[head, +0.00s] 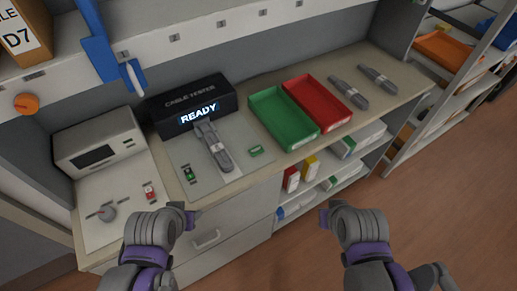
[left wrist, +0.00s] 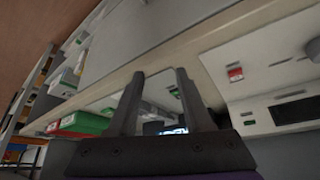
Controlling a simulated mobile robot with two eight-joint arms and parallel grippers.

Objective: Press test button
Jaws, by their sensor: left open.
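The black cable tester (head: 190,103) stands on the bench with its screen lit "READY". On the grey plate before it are a green button-like part (head: 189,174) at the left and a green block (head: 255,150) at the right; I cannot read which is the test button. A grey cable piece (head: 215,147) lies between them. My left gripper (head: 190,216) is in front of the bench edge, apart from the tester. The left wrist view shows its two fingers (left wrist: 159,75) spread and empty. My right gripper (head: 324,217) is off the bench; its fingers are mostly hidden.
Green (head: 268,112) and red (head: 318,99) trays and two more grey pieces (head: 348,92) lie right. A blue bracket (head: 97,48) hangs above.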

